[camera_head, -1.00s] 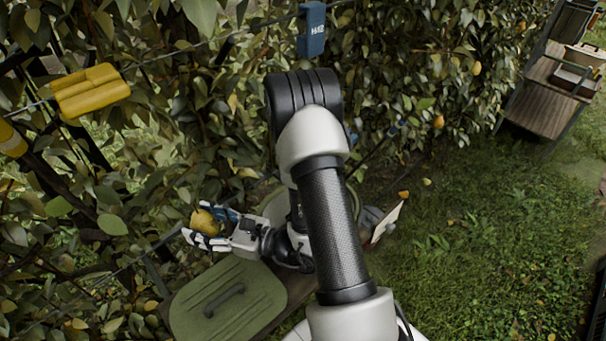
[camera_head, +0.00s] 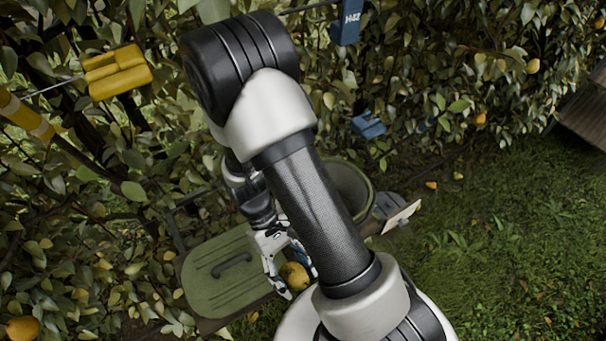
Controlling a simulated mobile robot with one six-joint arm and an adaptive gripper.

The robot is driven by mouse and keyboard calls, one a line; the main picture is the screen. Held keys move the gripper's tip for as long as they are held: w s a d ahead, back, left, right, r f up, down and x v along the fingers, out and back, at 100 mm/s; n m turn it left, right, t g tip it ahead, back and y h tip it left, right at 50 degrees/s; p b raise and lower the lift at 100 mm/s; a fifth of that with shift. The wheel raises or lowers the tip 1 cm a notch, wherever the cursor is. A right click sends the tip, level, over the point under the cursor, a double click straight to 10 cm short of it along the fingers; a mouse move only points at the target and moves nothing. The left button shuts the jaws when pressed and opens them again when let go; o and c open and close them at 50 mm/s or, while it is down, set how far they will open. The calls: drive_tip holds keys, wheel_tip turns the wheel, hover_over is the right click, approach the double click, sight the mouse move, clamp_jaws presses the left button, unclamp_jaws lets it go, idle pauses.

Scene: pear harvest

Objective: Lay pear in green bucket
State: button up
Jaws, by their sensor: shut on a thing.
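My gripper (camera_head: 287,272) is shut on a yellow pear (camera_head: 295,276), low in the middle of the view. The gripper points downward, and my arm link hides part of the space to its right. The green bucket (camera_head: 352,185) stands behind my arm, with its open rim partly showing to the upper right of the pear. The pear is outside the bucket, in front of it and to its left.
A green lid with a dark handle (camera_head: 222,290) lies left of my gripper. Leafy branches fill the back and left. A blue clip (camera_head: 368,125) and a yellow block (camera_head: 117,72) hang on wires. Another pear (camera_head: 22,328) is at lower left. Open grass (camera_head: 500,240) lies to the right.

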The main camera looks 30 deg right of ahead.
drive_tip(key=w+d+n+t+h+p, duration=0.2)
drive_tip(key=w+d+n+t+h, duration=0.3)
drive_tip(key=d+n, duration=0.65)
drive_tip(key=w+d+r+n+t+y+p, duration=0.1)
drive_tip(key=w+d+r+n+t+y, duration=0.1)
drive_tip(key=w+n, duration=0.5)
drive_tip(key=w+d+r+n+t+y+p, duration=0.1)
drive_tip(key=w+n+t, duration=0.1)
drive_tip(key=w+n, duration=0.55)
drive_tip(key=shift+m, duration=0.8)
drive_tip(key=a+b+x, duration=0.1)
drive_tip(key=b+x, duration=0.5)
drive_tip(key=x, duration=0.1)
drive_tip(key=a+b+x, duration=0.2)
drive_tip(key=b+x, duration=0.5)
drive_tip(key=a+f+b+x, duration=0.1)
drive_tip(key=a+b+x, duration=0.1)
drive_tip(key=b+x, duration=0.5)
drive_tip(key=shift+f, duration=0.3)
drive_tip(key=shift+f+b, duration=0.3)
drive_tip(key=shift+f, duration=0.1)
drive_tip(key=o, duration=1.3)
